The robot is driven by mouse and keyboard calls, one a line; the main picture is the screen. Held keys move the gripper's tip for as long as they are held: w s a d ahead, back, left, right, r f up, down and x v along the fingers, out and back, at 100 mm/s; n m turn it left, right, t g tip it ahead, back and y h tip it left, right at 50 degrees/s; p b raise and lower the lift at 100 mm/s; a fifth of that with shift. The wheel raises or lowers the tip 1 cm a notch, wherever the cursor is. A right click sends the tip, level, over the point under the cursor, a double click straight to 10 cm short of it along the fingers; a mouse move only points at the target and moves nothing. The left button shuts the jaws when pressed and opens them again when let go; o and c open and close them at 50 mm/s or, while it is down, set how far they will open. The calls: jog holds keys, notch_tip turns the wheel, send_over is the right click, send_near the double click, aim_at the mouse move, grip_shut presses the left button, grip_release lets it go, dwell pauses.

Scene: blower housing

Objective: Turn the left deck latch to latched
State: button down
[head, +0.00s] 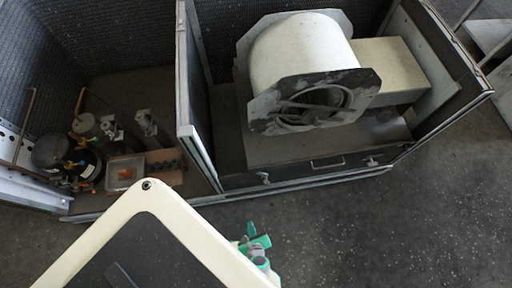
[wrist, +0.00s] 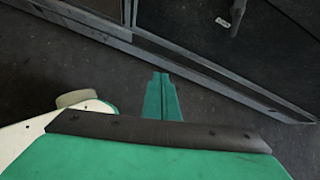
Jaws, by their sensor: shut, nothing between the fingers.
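The left deck latch (head: 264,178) is a small light lever low on the front of the blower compartment, just right of the divider post. It looks tilted, but its setting is too small to tell. A small pale fitting beside a dark part (wrist: 224,21) at the top of the wrist view appears to be this latch. My gripper (head: 258,245) has green fingers and is shut and empty, over the floor in front of the housing. In the wrist view, its fingers (wrist: 162,95) point toward the housing's bottom rail, apart from the latch.
The right deck latch (head: 371,161) and a bar handle (head: 327,163) sit along the same deck front. The white blower drum (head: 303,52) stands above. The frame rail (head: 300,182) runs along the bottom. The left bay holds a compressor (head: 68,160). Floor in front is clear.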

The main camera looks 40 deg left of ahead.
jog(key=w+a+r+m+t+y, duration=0.1)
jog(key=w+a+r+m+y, duration=0.1)
jog(key=w+a+m+y, duration=0.3)
jog(key=w+r+m+t+y, duration=0.1)
jog(key=w+r+m+y, duration=0.15)
jog(key=w+m, duration=0.4)
jog(key=shift+y, duration=0.35)
jog(key=x, duration=0.9)
jog(key=shift+s+a+f, duration=0.2)
jog(key=shift+a+f, duration=0.05)
jog(key=shift+a, duration=0.25)
jog(key=shift+w+d+r, duration=0.5)
jog(key=shift+w+d, duration=0.1)
jog(key=shift+w, duration=0.1)
jog(key=shift+w+d+r, duration=0.5)
jog(key=shift+w+d, duration=0.1)
jog(key=shift+w+m, duration=0.15)
jog(key=shift+m, duration=0.1)
